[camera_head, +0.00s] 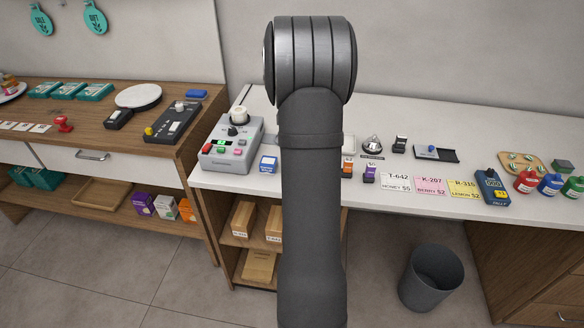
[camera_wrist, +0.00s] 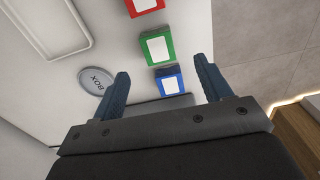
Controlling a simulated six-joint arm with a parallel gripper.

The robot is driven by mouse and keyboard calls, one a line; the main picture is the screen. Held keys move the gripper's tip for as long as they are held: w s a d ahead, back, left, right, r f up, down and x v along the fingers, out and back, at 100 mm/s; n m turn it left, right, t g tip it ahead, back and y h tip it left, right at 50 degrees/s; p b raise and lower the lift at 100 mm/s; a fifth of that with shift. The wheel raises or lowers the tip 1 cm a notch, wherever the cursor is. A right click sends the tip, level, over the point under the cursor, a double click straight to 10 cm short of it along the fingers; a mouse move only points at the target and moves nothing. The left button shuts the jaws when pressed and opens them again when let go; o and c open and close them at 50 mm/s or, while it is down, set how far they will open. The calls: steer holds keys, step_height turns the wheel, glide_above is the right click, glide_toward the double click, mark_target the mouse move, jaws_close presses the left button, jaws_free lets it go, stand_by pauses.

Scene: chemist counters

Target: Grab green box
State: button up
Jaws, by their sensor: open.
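The green box (camera_wrist: 157,48) shows in the wrist view, with a white label on its face. It stands in a row between a red box (camera_wrist: 143,6) and a blue box (camera_wrist: 169,81). My gripper (camera_wrist: 163,70) is open, its fingers apart and nothing held. The blue box appears between the fingers; the green box appears just beyond the fingertips. I cannot tell the height gap. In the head view, a blue box (camera_head: 268,164) with a white label stands left of my arm. My arm covers the counter beside it, and my gripper is hidden there.
In the wrist view, a round plate marked BOX (camera_wrist: 96,80) lies left of the boxes. A grey control device (camera_head: 231,145) stands left on the white counter (camera_head: 500,130). Orange (camera_head: 347,169) and purple (camera_head: 369,173) boxes stand right of my arm. A bin (camera_head: 432,278) is on the floor.

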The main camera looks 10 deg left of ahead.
steer(key=f, duration=0.9)
steer(key=shift+w+a+f, duration=0.15)
steer(key=shift+a+f, duration=0.05)
steer(key=shift+f, duration=0.1)
steer(key=c, duration=1.1)
steer(key=shift+r, duration=0.1)
